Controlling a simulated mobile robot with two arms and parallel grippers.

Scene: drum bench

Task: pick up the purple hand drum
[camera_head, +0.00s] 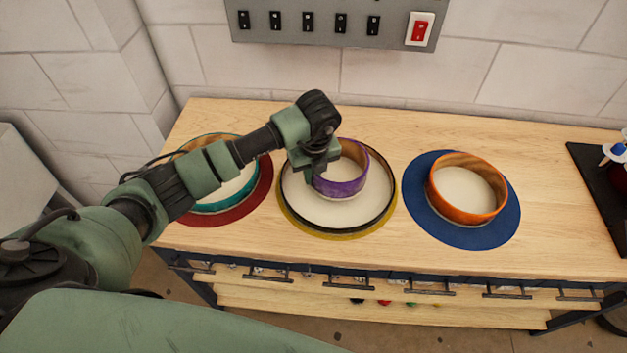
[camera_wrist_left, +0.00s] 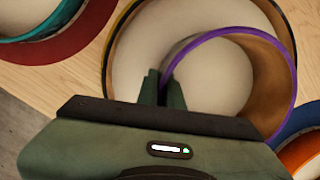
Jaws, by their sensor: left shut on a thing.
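The purple hand drum (camera_head: 342,187) has a purple outer wall, a wooden inside and a pale skin. It is over the right part of a larger cream disc with a dark rim (camera_head: 297,217), on a yellow round mat (camera_head: 338,237). I cannot tell whether it touches the disc. My left gripper (camera_head: 314,172) is shut on the drum's left wall. The left wrist view shows the fingers (camera_wrist_left: 163,88) at the purple rim of the drum (camera_wrist_left: 268,85). My right gripper is not in view.
A teal drum (camera_head: 218,205) on a red mat (camera_head: 262,187) is left, partly behind my arm. An orange drum (camera_head: 467,212) on a blue mat (camera_head: 455,236) is right. A black tray (camera_head: 597,190) is at the far right. The wooden bench (camera_head: 550,195) is bare between them.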

